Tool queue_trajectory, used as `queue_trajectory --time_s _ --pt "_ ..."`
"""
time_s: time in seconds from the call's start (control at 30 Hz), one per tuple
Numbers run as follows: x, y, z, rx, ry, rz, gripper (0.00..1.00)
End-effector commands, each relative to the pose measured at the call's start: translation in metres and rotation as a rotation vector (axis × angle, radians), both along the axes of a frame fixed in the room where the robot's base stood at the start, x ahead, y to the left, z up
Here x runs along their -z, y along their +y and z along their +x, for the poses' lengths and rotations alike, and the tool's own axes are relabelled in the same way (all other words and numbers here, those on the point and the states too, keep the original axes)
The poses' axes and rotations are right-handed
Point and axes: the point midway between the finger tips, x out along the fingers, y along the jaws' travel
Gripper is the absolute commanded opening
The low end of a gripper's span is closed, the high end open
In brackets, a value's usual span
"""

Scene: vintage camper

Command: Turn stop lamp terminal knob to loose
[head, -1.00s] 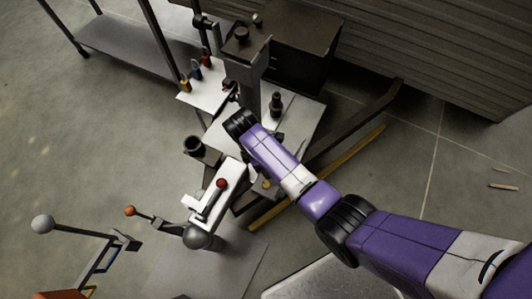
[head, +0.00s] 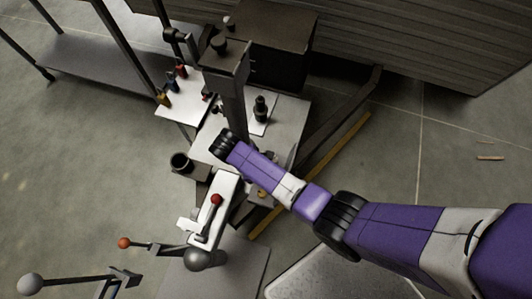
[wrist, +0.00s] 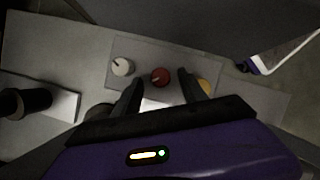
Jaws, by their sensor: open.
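In the wrist view a grey panel (wrist: 190,58) carries three round knobs in a row: a white knob (wrist: 122,66), a red knob (wrist: 160,77) and a yellow knob (wrist: 203,87). No label is readable, so I cannot tell by name which is the stop lamp terminal knob. My gripper (wrist: 161,80) is open, with one finger on each side of the red knob in the picture. Contact with the knob cannot be made out. In the head view my arm hides the gripper and most of the panel; a yellow knob (head: 262,192) shows just below the arm.
A dark post (head: 231,95) rises from the bench (head: 290,112) close to my arm. A white lever unit with a red ball (head: 215,199) stands at the front. A black cup (head: 180,162) sits left. A black cylinder (wrist: 32,99) lies left in the wrist view.

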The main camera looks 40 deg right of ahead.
Motion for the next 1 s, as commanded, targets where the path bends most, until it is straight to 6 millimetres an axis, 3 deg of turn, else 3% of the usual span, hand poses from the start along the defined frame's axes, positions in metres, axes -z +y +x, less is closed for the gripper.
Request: queue_trajectory --time_s 0.13,0.43,0.47,0.7,1.0 --pt "0.0119 -0.0040 -0.0027 0.000 0.000 0.000 0.50" --pt "0.0141 -0.0050 -0.0036 -0.001 0.000 0.000 0.50" --pt "0.0140 -0.0050 -0.0035 -0.001 0.000 0.000 0.48" --pt "0.0139 -0.0049 -0.0036 -0.001 0.001 0.001 0.01" --pt "0.0127 -0.0047 -0.0043 -0.020 0.003 0.000 0.00"
